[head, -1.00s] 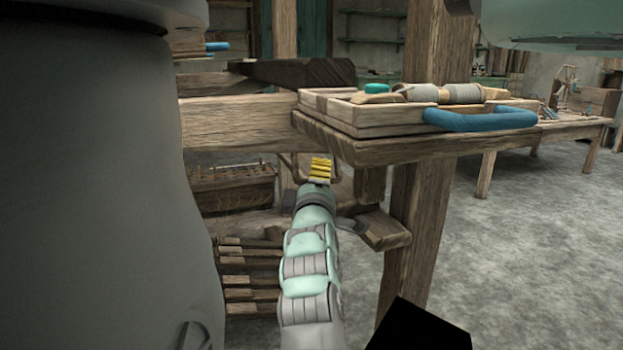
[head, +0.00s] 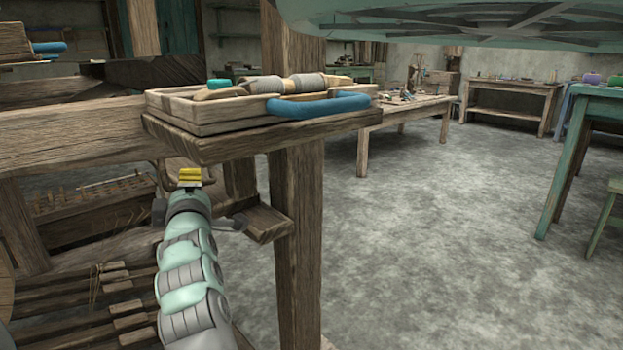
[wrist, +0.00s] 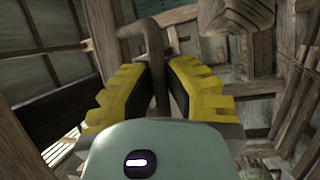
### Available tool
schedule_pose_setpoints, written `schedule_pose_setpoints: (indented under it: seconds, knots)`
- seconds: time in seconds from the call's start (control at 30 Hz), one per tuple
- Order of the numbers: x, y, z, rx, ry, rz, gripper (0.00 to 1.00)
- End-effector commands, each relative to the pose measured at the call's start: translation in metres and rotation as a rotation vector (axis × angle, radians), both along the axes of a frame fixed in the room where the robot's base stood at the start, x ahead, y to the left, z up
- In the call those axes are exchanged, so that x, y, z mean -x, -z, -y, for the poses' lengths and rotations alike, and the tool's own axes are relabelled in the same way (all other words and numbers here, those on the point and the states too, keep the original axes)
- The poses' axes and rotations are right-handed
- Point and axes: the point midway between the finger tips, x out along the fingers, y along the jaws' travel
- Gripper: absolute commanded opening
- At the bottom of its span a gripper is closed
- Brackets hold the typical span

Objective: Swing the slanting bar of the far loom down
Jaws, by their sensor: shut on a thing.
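My gripper (head: 190,176) is at the end of my mint-green arm, below the tray shelf on the near side of the loom frame (head: 75,132). In the wrist view, its yellow-padded jaws (wrist: 156,95) are closed on a dark brown bent bar (wrist: 155,45). The bar rises between the pads and bends left near the top of the picture. Its lower end is hidden behind the wrist housing. In the head view, the gripper and wood hide most of the held bar, so its full slant cannot be told.
A wooden tray (head: 195,108) with spools and a blue handle (head: 318,106) sits on the shelf just above my gripper. A thick post (head: 298,215) stands right of my arm. Several wooden slats (head: 85,300) lie at lower left. Open grey floor (head: 430,230) spreads to the right.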

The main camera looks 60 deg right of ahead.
Motion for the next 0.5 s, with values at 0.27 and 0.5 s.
schedule_pose_setpoints:
  seconds: [0.27,0.5]
  knots:
    - [0.000,0.016,0.004,0.060,0.001,-0.026,0.00]
    - [0.000,0.014,0.003,0.066,-0.001,-0.021,0.00]
